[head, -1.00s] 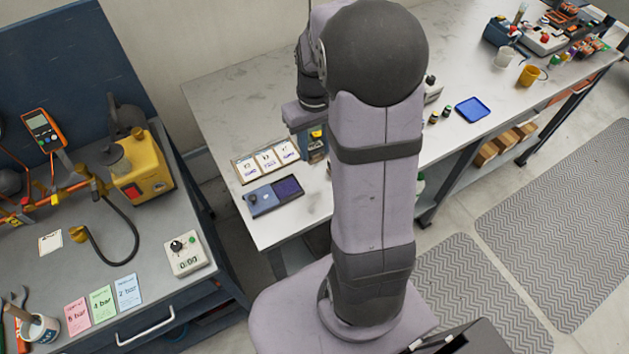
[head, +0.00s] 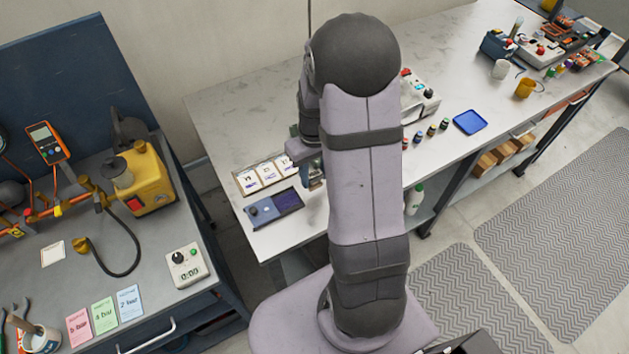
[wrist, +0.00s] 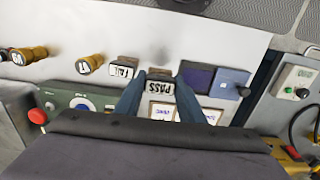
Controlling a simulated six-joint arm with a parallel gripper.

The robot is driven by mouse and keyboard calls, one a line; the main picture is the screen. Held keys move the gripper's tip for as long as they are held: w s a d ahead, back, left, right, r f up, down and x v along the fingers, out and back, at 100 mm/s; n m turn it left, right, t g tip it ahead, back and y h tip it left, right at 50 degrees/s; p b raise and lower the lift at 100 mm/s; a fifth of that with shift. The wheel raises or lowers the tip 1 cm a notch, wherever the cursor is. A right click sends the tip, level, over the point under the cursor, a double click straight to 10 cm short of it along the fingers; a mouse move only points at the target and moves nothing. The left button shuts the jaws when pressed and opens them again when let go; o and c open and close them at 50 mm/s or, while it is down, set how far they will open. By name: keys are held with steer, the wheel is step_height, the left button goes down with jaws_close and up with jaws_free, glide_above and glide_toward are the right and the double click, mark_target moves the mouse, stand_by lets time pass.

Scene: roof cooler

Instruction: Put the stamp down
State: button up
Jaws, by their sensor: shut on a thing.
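My gripper (wrist: 160,79) is shut on a stamp (wrist: 158,84) with a pale face marked PASS, seen between the two blue-grey fingers in the wrist view. I cannot tell whether the stamp touches the bench. In the head view my gripper (head: 311,172) is partly hidden by my arm, just right of the ink pad. A similar stamp marked FAIL (wrist: 122,69) stands left of the held one in the wrist view. The open ink pad (wrist: 197,78) has a purple pad and a blue lid; it also shows in the head view (head: 287,202).
A wooden tray of white cards (head: 247,187) lies behind the ink pad. Brass-handled pieces (wrist: 90,64) stand left of the FAIL stamp in the wrist view. Several vials (head: 432,130) and a blue tray (head: 470,122) lie to the right. The bench's left rear is clear.

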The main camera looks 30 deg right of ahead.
mark_target(315, 183)
steer(key=shift+f+p, duration=0.45)
steer(key=shift+f, duration=1.45)
steer(key=shift+f, duration=0.1)
steer(key=shift+f, duration=0.1)
steer(key=o, duration=0.8)
steer(key=shift+c, duration=0.2)
